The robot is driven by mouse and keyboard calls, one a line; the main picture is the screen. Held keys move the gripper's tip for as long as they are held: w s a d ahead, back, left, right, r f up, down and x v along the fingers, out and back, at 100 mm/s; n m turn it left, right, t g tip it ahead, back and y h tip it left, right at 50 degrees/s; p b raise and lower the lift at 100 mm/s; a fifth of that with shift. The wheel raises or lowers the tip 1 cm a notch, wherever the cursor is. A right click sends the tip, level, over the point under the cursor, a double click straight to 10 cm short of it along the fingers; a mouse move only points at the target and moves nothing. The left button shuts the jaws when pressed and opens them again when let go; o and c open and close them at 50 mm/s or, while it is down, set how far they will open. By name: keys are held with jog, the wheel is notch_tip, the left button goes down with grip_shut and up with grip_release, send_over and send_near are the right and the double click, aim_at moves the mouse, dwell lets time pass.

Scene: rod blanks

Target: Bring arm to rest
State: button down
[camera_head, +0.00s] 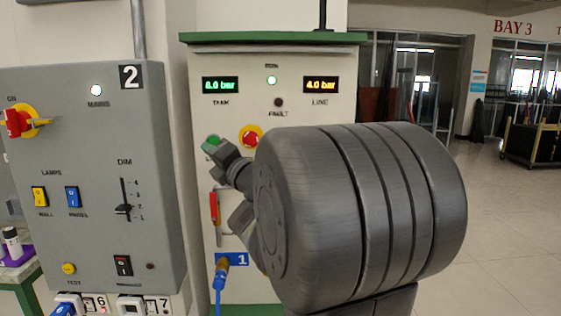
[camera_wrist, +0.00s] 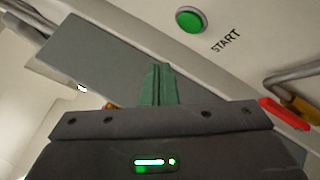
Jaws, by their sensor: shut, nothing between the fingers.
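My gripper (camera_head: 211,146) is raised in front of the pale compressor-like panel (camera_head: 345,70) in the head view, its dark arm links covering much of the panel. In the wrist view its green fingers (camera_wrist: 158,78) are together, with nothing between them. A green START button (camera_wrist: 191,20) is beyond the fingertips and to their right, apart from them in the picture. How far the fingertips are from the panel face is hard to tell.
A grey control box (camera_head: 90,240) marked 2 stands at the left. The panel carries a red-and-yellow knob (camera_head: 251,135), a red-handled lever (camera_head: 214,206), also in the wrist view (camera_wrist: 285,113), and a blue hose (camera_head: 219,280). Open floor (camera_head: 515,220) lies at the right, with a cart (camera_head: 533,143) farther back.

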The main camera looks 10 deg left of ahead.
jog(key=p, duration=0.2)
jog(key=shift+w+a+r+p, duration=0.15)
jog(key=shift+w+r+p, duration=0.15)
jog(key=shift+w, duration=0.1)
jog(key=p, duration=0.4)
jog(key=s+b, duration=0.1)
jog(key=s+d+b, duration=0.1)
jog(key=s, duration=0.1)
jog(key=s+b, duration=0.1)
jog(key=s, duration=0.1)
jog(key=shift+s+d+f, duration=0.1)
jog(key=shift+d+f, duration=0.1)
jog(key=shift+f, duration=0.1)
